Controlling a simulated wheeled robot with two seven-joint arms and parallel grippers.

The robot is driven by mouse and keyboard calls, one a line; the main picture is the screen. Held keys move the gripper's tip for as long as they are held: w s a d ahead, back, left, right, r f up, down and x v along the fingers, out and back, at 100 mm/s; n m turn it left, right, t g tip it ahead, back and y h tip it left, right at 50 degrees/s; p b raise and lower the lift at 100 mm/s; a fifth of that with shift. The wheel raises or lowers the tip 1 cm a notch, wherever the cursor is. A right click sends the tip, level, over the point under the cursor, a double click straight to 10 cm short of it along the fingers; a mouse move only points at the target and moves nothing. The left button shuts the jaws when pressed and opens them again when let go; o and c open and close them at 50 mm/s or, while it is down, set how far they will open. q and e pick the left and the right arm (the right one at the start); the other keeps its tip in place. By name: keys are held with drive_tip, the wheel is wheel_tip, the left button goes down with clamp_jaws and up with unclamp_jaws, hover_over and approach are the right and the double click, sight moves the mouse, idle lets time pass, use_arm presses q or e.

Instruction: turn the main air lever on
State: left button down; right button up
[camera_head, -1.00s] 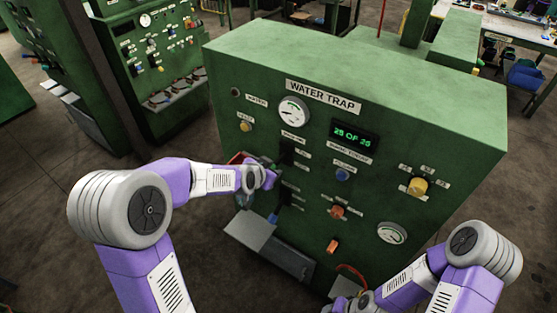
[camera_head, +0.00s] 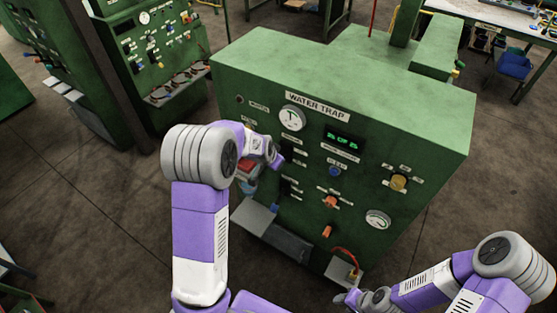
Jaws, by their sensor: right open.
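The green WATER TRAP machine (camera_head: 400,120) stands in front of me with its control panel facing me. Its labels are too small to read, so I cannot tell which control is the main air lever. An orange lever (camera_head: 327,231) sits low on the panel, below an orange knob (camera_head: 330,201). A blue-tipped part (camera_head: 274,208) shows at the lower left. My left gripper (camera_head: 276,160) is at the panel's left side, below the gauge; its fingers are too small to judge and contact is unclear. My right gripper (camera_head: 345,299) is open, low in front of the machine.
A round gauge (camera_head: 292,118), a green digital display (camera_head: 343,140) and a yellow knob (camera_head: 398,182) are on the panel. A grey shelf (camera_head: 253,216) juts out at lower left. A red hose (camera_head: 346,256) hangs at lower right. Another green machine (camera_head: 160,60) stands behind left.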

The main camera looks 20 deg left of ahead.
idle(0.4)
use_arm(q)
drive_tip(key=c, duration=0.7)
unclamp_jaws()
drive_tip(key=shift+c, duration=0.2)
drive_tip(key=shift+r, duration=0.1)
drive_tip(key=v, duration=0.7)
drive_tip(key=shift+r, duration=0.15)
drive_tip(key=shift+s, duration=0.1)
